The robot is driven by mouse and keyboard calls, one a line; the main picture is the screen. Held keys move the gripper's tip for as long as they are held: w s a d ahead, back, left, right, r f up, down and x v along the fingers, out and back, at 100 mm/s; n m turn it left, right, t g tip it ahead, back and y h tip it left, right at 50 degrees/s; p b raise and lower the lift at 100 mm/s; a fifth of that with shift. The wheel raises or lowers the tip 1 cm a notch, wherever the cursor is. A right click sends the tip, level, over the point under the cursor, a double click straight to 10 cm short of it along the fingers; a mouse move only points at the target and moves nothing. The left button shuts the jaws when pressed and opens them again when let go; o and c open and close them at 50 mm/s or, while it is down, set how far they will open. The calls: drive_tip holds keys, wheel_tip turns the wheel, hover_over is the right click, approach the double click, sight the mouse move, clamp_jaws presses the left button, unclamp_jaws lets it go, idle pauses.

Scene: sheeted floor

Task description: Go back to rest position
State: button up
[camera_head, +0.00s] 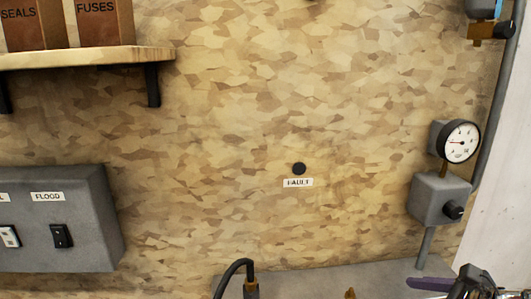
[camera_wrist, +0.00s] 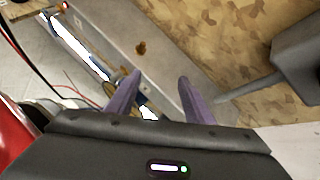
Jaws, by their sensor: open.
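My gripper (camera_wrist: 159,77) shows in the wrist view with its two purple fingers apart and nothing between them. Beyond the fingers is a grey ledge (camera_wrist: 165,62) along the foot of the wood-chip wall. In the head view, part of my gripper (camera_head: 445,285) shows at the bottom right corner, with a purple finger over the ledge. The rest of it is cut off by the frame edge.
A gauge (camera_head: 460,141) stands above a grey box with a black knob (camera_head: 453,210) on the right, close above my gripper. A grey switch box (camera_head: 90,215) and a shelf (camera_head: 90,57) with cartons are on the left. The middle wall has a FAULT label (camera_head: 298,183).

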drive_tip(key=s+a+n+g+h, duration=0.2)
drive_tip(key=s+a+n, duration=0.2)
drive_tip(key=a+n, duration=0.4)
drive_tip(key=s+a+n+g+h, duration=0.1)
drive_tip(key=s+a+n, duration=0.3)
drive_tip(key=a+n, duration=0.5)
drive_tip(key=n+g, duration=0.1)
drive_tip(key=n, duration=0.9)
drive_tip(key=shift+s+a+f+h, duration=0.15)
drive_tip(key=shift+s+a+h, duration=0.15)
drive_tip(key=shift+s+h, duration=0.1)
idle(0.3)
